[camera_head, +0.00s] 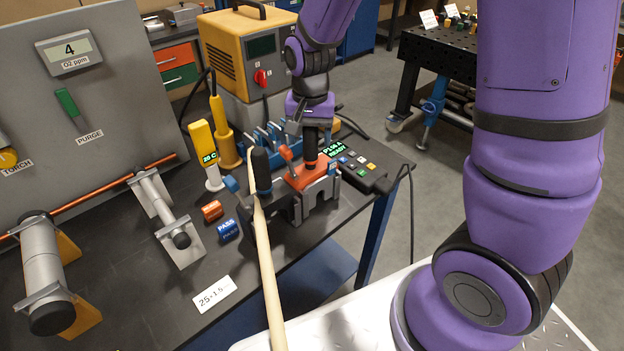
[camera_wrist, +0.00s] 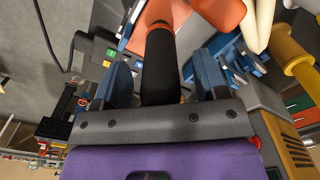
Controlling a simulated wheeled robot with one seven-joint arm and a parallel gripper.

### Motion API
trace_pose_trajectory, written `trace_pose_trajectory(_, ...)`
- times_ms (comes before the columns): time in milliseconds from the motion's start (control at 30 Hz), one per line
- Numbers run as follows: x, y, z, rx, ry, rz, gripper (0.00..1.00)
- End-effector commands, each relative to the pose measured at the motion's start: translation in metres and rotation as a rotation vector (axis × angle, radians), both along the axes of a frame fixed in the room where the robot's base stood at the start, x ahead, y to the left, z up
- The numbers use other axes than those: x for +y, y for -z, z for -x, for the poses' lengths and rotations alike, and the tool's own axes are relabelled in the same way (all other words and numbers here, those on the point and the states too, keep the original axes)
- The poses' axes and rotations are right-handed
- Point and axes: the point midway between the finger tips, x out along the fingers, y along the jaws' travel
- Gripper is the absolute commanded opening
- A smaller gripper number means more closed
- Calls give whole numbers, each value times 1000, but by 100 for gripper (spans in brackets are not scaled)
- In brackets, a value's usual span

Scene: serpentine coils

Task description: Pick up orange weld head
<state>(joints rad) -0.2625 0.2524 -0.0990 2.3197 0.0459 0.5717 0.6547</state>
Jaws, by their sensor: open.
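The orange weld head (camera_head: 306,174) sits on a grey stand (camera_head: 317,196) at the bench's right part, with a black cylindrical handle (camera_head: 311,147) rising upright from it. My gripper (camera_head: 311,124) is directly above, pointing down at the handle. In the wrist view, the black handle (camera_wrist: 161,75) runs between the two blue fingers of my open gripper (camera_wrist: 162,82), with a gap on each side. The orange body (camera_wrist: 210,12) shows beyond the fingertips. The fingers are hard to make out in the head view.
A yellow welding unit (camera_head: 247,55) is behind. Tube fixtures (camera_head: 165,215) occupy the left bench.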

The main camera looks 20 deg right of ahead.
Motion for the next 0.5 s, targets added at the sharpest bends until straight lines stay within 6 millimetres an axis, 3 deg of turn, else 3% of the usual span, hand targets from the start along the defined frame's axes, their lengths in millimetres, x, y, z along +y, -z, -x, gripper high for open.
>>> trace_pose_trajectory(133,0,0,0,0,0,0,67)
trace_pose_trajectory(433,0,0,0,-1,0,1,0)
trace_pose_trajectory(500,0,-1,0,-1,0,1,0)
